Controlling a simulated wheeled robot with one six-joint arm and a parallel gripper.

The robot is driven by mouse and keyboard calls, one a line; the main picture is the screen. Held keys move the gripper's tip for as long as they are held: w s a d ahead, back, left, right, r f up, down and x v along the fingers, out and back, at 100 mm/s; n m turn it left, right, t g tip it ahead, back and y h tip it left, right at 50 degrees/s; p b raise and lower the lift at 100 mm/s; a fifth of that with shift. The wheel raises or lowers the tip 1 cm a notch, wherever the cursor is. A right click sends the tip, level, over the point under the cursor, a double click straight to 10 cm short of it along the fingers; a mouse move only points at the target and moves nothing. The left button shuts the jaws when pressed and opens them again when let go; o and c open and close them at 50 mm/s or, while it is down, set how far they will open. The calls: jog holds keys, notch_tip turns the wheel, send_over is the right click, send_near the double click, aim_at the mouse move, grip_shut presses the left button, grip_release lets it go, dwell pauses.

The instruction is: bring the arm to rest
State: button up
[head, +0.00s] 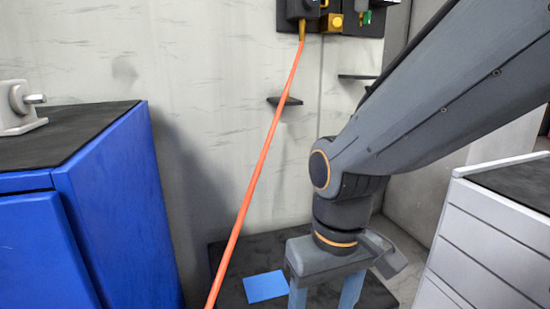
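My arm comes in from the upper right and bends down to my gripper (326,296), which points downward over a low dark surface. Its two blue-grey fingers are spread apart with a gap between them. The fingertips run out of the bottom of the picture, so whether anything is between them there is hidden.
A blue cabinet (120,205) with a grey metal device (20,110) on top stands at left. A white drawer unit (480,240) stands at right. An orange hose (257,170) slants down from a wall panel (358,20). A blue square (266,286) lies on the dark surface (232,292).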

jog(key=d+r+m+p, duration=0.4)
jog(key=d+r+p, duration=0.7)
jog(key=p, duration=0.9)
jog(key=shift+s+d+r+h, duration=0.3)
jog(key=shift+s+d+r, duration=0.1)
jog(key=shift+r, duration=1.25)
